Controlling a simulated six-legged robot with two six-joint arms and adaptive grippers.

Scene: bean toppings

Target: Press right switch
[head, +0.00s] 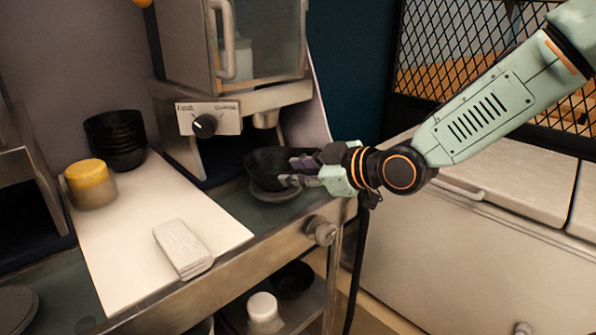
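The dispenser's front panel carries a black round knob (205,125) with small lettering on either side. A grey metal knob (320,231) sticks out of the counter's front edge, below my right gripper. I cannot tell which of these is the right switch. A black bowl (262,163) stands on a round grey plate (272,193) under the dispenser spout. My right gripper (294,171) is at the bowl's right side, its fingers overlapping the rim. Whether it grips the bowl is unclear. My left gripper is out of view.
A glass-fronted dispenser (262,45) stands above the bowl. A white board (135,235) holds stacked black bowls (116,135), a yellow-lidded jar (90,185) and a folded cloth (183,248). A white chest (470,245) stands at the right. The lower shelf holds a white-topped container (264,308).

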